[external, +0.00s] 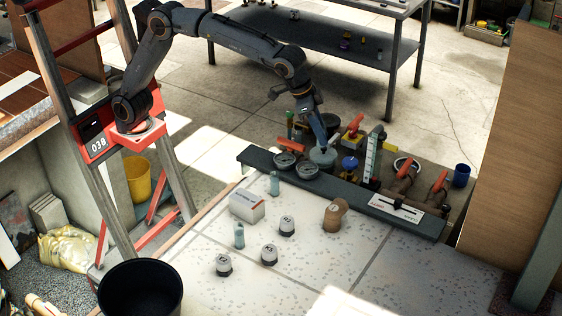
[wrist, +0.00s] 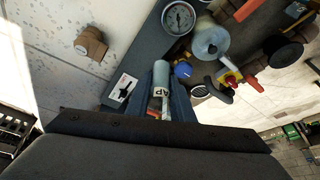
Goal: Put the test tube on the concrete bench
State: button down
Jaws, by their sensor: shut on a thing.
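My gripper (external: 318,135) is above the crowded dark ledge at the far edge of the concrete bench (external: 305,262). In the wrist view its jaws (wrist: 162,95) are shut on the test tube (wrist: 160,76), a pale grey-teal cylinder with a dark-lettered label. The tube's lower part is hidden between the jaws; in the external view I cannot make it out. Two similar small teal tubes stand upright on the bench, one near the white box (external: 274,183) and one nearer the front (external: 239,236). The bench also shows in the wrist view (wrist: 50,40).
Gauges (external: 285,160), a grey roll (external: 322,157), a blue valve (external: 349,164) and red-handled pipes crowd the dark ledge (external: 400,215). The bench holds a white box (external: 247,206), a brown fitting (external: 335,213) and several small grey-white weights. Its front right is clear.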

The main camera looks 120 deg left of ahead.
jog(key=s+a+n, duration=0.1)
jog(key=s+a, duration=0.3)
jog(key=a, duration=0.3)
jog(key=s+a+n+y, duration=0.1)
jog(key=s+a, duration=0.4)
jog(key=a, duration=0.3)
jog(key=s+a+n, duration=0.2)
jog(key=s+a, duration=0.2)
jog(key=a, duration=0.3)
jog(key=shift+g, duration=0.4)
jog(key=f+p, duration=0.1)
jog(key=f, duration=0.7)
jog(key=f+p, duration=0.1)
jog(key=f, duration=0.7)
jog(key=f+p, duration=0.1)
jog(key=f, duration=0.8)
jog(key=shift+w, duration=0.25)
jog(key=shift+f, duration=0.15)
jog(key=c, duration=1.5)
grip_release()
jog(key=shift+c, duration=0.2)
jog(key=shift+r, duration=0.2)
